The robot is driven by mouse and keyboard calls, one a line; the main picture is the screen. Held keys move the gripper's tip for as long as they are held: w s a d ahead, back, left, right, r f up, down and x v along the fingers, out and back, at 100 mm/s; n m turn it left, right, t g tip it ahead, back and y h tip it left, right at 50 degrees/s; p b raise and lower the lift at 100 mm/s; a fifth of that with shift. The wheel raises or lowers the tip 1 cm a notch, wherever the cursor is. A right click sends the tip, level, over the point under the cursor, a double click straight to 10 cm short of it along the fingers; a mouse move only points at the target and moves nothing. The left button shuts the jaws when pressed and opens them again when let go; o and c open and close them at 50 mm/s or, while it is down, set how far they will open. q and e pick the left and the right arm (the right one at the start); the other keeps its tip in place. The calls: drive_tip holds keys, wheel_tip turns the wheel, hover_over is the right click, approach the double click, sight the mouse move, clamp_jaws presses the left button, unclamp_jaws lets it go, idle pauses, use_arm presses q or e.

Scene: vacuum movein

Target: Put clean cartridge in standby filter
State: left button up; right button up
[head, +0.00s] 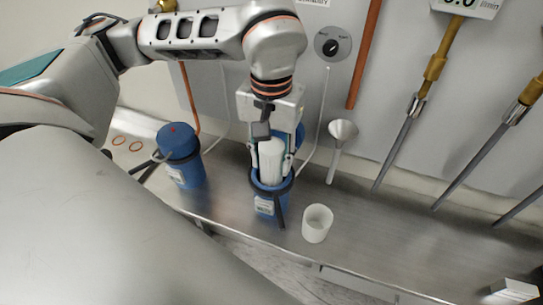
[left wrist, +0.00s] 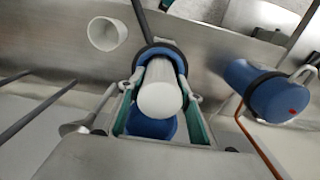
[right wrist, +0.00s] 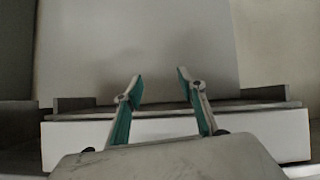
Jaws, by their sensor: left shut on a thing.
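My left gripper (head: 271,166) is shut on a white cylindrical cartridge (head: 271,153), one finger on each side. It holds the cartridge upright at the mouth of an open blue filter housing (head: 265,206) with a dark collar. The cartridge's lower end is inside the rim; how deep is hidden. The left wrist view shows the cartridge (left wrist: 160,95) lined up with the housing's mouth (left wrist: 157,52). Another blue filter (head: 182,160), closed on top, stands to the left. My right gripper (right wrist: 156,80) is open and empty, facing a plain grey surface.
A white cup (head: 317,223) stands on the metal bench (head: 385,235) right of the housing. Another blue part (head: 299,136) shows behind the cartridge. The bench further right is mostly clear.

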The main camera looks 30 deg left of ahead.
use_arm(q)
drive_tip(key=shift+f, duration=0.35)
drive_tip(key=o, duration=1.1)
drive_tip(key=shift+o, duration=0.2)
drive_tip(key=shift+r, duration=0.1)
drive_tip(key=shift+r+p, duration=0.3)
drive_tip(key=shift+r, duration=0.2)
wheel_tip(320, 180, up, 12)
drive_tip(key=shift+r, duration=0.1)
